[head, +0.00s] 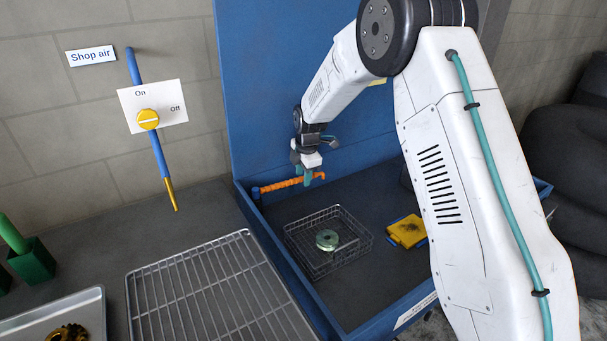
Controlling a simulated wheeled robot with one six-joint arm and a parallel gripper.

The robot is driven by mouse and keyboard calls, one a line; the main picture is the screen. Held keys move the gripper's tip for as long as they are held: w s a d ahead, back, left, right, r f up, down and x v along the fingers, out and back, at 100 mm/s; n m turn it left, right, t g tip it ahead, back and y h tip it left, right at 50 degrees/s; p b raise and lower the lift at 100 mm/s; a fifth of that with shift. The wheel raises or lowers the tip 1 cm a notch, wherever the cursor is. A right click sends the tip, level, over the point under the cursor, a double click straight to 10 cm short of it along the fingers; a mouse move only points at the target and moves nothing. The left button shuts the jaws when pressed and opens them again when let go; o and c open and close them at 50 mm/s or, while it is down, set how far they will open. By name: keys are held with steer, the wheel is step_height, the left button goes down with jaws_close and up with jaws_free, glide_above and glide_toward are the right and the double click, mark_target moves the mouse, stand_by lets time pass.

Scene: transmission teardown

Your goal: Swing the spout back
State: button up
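The orange spout (286,184) is a ribbed tube on a blue base at the left rear corner of the blue wash basin (297,285). It reaches to the right along the back of the basin. My gripper (308,180) points down at the spout's free right end, with its teal fingertips overlapping the tube in the head view. The fingers are small here, and I cannot tell whether they are closed on the spout or only beside it.
Below the spout, a wire basket (302,263) holds a greenish ring part (327,239). A yellow pad (407,231) with a dark patch lies to its right. A wire rack (139,289) and a metal tray (98,301) stand left of the basin. My arm hides the basin's right side.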

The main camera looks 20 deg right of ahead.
step_height(320, 180, up, 8)
steer(key=s, duration=0.1)
steer(key=shift+s+d+f, duration=0.2)
steer(key=shift+s, duration=0.05)
steer(key=shift+d, duration=0.1)
